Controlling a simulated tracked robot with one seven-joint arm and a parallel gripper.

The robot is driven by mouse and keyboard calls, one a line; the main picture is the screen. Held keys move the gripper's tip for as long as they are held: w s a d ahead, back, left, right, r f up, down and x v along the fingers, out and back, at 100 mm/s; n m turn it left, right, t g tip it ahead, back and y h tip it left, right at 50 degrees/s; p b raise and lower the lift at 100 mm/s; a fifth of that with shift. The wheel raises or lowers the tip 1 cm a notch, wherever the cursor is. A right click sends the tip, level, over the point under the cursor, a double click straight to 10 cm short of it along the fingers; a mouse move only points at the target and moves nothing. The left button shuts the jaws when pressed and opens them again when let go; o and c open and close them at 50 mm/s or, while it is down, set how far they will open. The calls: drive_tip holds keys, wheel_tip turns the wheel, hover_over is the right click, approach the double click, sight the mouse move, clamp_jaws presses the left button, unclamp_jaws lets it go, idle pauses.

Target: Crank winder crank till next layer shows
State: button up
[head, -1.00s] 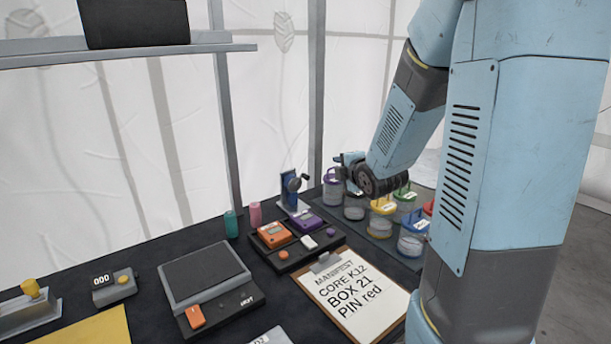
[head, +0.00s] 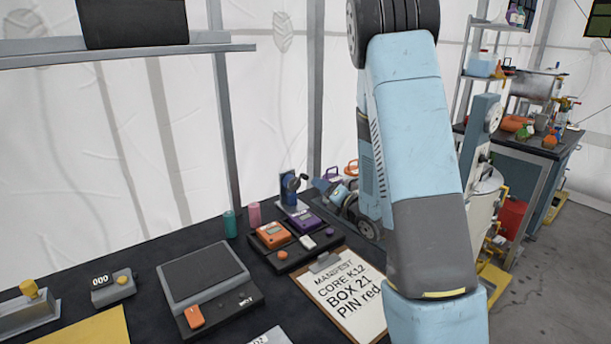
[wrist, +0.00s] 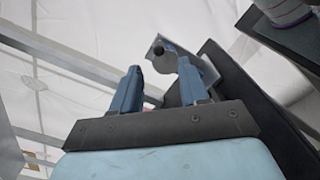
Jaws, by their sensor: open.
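The winder (head: 289,190) is a small blue upright unit on a light grey base, standing at the back of the dark table. Its dark crank (head: 303,178) sticks out on its right side. My gripper (head: 322,185) is just right of the crank, apart from it in the head view. In the wrist view my gripper (wrist: 158,67) has its two blue fingers spread with nothing held. A grey part with a dark round knob (wrist: 158,50), probably the winder, shows beyond the fingertips. I cannot tell whether any layer shows on the winder.
A black tray (head: 290,262) with orange and purple boxes lies in front of the winder. Teal (head: 230,223) and pink (head: 254,214) cylinders stand left of the winder. My arm hides most of the lidded jars on the right.

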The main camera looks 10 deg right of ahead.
sight(302, 174)
drive_tip(key=x, duration=1.1)
drive_tip(key=shift+w, duration=0.15)
clamp_jaws()
drive_tip(key=shift+d+m, duration=0.1)
drive_tip(key=shift+m, duration=0.2)
